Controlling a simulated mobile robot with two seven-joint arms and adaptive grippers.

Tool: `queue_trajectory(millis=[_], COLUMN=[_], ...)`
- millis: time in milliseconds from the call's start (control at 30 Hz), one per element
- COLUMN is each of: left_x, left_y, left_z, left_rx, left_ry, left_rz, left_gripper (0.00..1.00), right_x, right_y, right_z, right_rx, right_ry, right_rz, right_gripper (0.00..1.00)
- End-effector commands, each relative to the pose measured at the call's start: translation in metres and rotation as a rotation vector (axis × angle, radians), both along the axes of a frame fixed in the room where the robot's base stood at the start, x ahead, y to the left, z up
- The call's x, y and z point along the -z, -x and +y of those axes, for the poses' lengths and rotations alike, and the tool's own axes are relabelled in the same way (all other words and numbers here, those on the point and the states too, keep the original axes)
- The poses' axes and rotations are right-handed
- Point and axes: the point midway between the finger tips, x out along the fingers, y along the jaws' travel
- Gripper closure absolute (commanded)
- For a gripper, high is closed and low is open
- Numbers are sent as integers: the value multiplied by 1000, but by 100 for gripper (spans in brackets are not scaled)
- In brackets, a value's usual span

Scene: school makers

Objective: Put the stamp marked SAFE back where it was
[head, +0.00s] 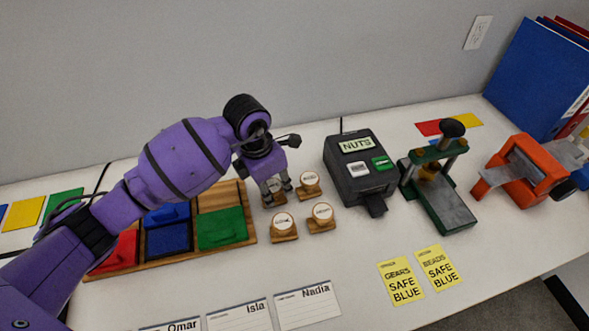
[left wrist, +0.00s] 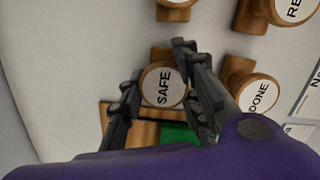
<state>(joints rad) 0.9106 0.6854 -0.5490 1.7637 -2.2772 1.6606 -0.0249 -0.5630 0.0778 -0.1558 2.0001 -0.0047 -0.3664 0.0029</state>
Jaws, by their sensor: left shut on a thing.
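The stamp marked SAFE (left wrist: 163,88) has a round white top with a wooden rim and a wooden base. In the left wrist view it is between the two fingers of my left gripper (left wrist: 158,78), which is shut on it. In the head view the left gripper (head: 277,193) is at the back-left of the stamp group, and its fingers mostly hide this stamp. The stamp looks upright; I cannot tell whether its base touches the table. My right gripper is not in view.
Three other stamps (head: 308,184), (head: 284,226), (head: 321,216) stand close by; one reads DONE (left wrist: 258,97). A wooden tray (head: 250,236) with red, blue and green pads is to the left. A dark NUTS device (head: 357,165) and green press (head: 440,190) stand right.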

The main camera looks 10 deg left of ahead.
Motion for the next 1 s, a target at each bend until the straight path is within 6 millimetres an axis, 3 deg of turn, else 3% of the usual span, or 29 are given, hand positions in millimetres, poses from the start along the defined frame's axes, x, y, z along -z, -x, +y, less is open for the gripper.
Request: queue_trajectory(millis=[200, 233, 367, 767, 1000], left_x=[5, 5, 4, -5, -51], left_y=[1, 1, 1, 0, 3], left_z=[1, 1, 0, 1, 6], left_rx=[-1, -1, -1, 0, 1], left_ry=[-2, -1, -1, 0, -1], left_rz=[3, 2, 2, -1, -6], left_gripper=[97, 66, 50, 50, 50], right_x=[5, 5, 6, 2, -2], right_y=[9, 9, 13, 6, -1], right_z=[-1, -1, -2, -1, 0], right_rx=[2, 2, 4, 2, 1], right_ry=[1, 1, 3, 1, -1], right_rz=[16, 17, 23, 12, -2], right_gripper=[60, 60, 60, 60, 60])
